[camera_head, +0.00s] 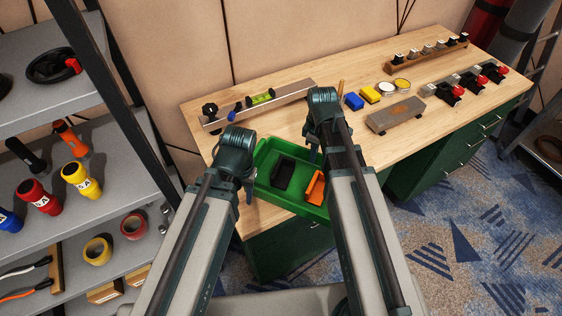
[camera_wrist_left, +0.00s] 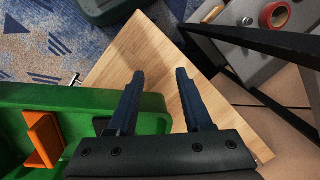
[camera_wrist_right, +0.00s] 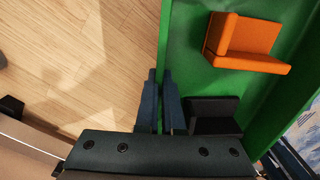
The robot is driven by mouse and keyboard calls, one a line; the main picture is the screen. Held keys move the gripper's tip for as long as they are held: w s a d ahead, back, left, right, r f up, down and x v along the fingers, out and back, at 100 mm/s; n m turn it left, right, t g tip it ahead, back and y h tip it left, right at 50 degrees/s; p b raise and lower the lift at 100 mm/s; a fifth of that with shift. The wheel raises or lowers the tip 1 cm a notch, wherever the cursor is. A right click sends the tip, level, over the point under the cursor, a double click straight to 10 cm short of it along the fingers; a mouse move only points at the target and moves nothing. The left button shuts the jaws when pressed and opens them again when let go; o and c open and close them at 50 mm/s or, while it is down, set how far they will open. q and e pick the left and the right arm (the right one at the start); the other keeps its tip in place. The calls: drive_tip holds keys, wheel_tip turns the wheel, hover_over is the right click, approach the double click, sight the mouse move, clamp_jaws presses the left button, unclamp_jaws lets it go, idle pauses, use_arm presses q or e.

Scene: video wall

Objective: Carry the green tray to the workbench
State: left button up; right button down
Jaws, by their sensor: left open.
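The green tray (camera_head: 268,156) is at the left end of the wooden workbench (camera_head: 268,123); its near side reaches past the bench's front edge. I cannot tell whether it rests flat. It holds a black piece (camera_head: 283,174) and an orange piece (camera_head: 315,188). My left gripper (camera_wrist_left: 158,85) is open at the tray's left end, one finger on each side of the green end wall (camera_wrist_left: 153,113). My right gripper (camera_wrist_right: 160,85) is at the tray's far side, its fingers close together with the thin green wall between them.
A level (camera_head: 262,101) lies behind the tray. A grey shelf (camera_head: 75,215) with tape rolls and torches stands left. Bare bench top shows between level and tray.

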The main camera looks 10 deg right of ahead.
sight(319, 173)
drive_tip(key=s+m, duration=0.3)
drive_tip(key=s, duration=0.1)
drive_tip(key=s+m, duration=0.2)
drive_tip(key=s, duration=0.1)
drive_tip(key=shift+r+m+p, duration=0.3)
drive_tip(key=shift+r, duration=0.1)
use_arm(q)
drive_tip(key=shift+r, duration=0.5)
use_arm(e)
drive_tip(key=shift+s+m, duration=0.75)
drive_tip(key=shift+m, duration=0.05)
